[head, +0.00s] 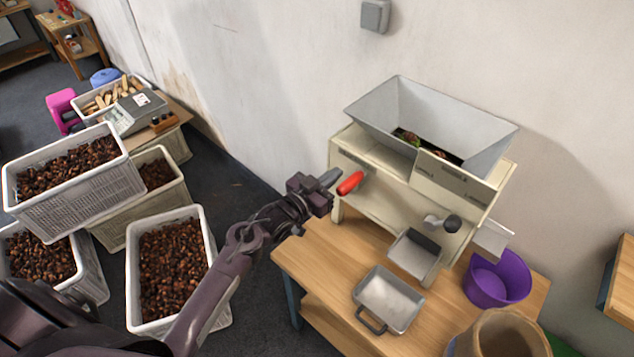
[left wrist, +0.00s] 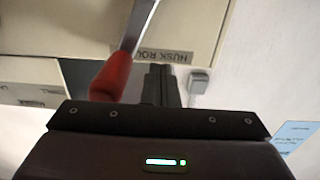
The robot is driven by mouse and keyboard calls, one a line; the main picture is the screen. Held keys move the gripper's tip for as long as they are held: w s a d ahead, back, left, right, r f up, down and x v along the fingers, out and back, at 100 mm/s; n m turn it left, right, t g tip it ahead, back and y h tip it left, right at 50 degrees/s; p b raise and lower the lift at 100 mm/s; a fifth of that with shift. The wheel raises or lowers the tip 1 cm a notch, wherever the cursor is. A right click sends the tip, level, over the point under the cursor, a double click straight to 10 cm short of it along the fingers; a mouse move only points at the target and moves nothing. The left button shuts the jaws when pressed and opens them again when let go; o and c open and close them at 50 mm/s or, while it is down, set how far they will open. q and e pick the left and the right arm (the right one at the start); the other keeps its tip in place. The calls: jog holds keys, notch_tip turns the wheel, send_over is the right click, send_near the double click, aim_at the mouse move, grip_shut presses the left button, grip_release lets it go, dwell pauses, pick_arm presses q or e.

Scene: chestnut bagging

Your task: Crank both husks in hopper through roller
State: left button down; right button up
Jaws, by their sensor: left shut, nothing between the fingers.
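The roller machine (head: 365,197) is a cream box on a wooden table, with a grey hopper (head: 372,105) on top. Inside the hopper lie dark brown and green husks (head: 440,152), partly hidden by its front wall. A crank with a red handle (head: 350,183) sticks out at the machine's left front; the handle also shows in the left wrist view (left wrist: 111,78). My left gripper (head: 330,178) is shut and empty just left of the red handle. In the left wrist view its fingers (left wrist: 160,82) are closed beside the handle, not around it. My right gripper is not in view.
A grey metal pan (head: 388,300) stands on the wooden table (head: 325,285) before the machine's chute (head: 413,256). A purple bucket (head: 497,280) is at right, with a brown container (head: 503,335) in front. Crates of chestnuts (head: 130,275) stand at left.

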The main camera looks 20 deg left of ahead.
pick_arm(q)
jog(key=d, duration=0.1)
jog(key=s+d, duration=0.1)
jog(key=d, duration=0.1)
jog(key=shift+s+r, duration=0.2)
jog(key=s+d+f+b, duration=0.1)
jog(key=d+f+b, duration=0.2)
jog(key=f+b, duration=0.35)
jog(key=s+d+f+b, duration=0.1)
jog(key=d+f+b, duration=0.2)
jog(key=f+b, duration=0.3)
pick_arm(e)
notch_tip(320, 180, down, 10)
jog(key=p, duration=0.2)
pick_arm(q)
jog(key=d+r+p+v, duration=0.1)
jog(key=r+p+v, duration=0.1)
jog(key=p+v, duration=0.5)
jog(key=v, duration=0.5)
jog(key=shift+s+p, duration=0.3)
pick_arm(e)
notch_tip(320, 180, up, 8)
pick_arm(q)
jog(key=shift+f, duration=0.15)
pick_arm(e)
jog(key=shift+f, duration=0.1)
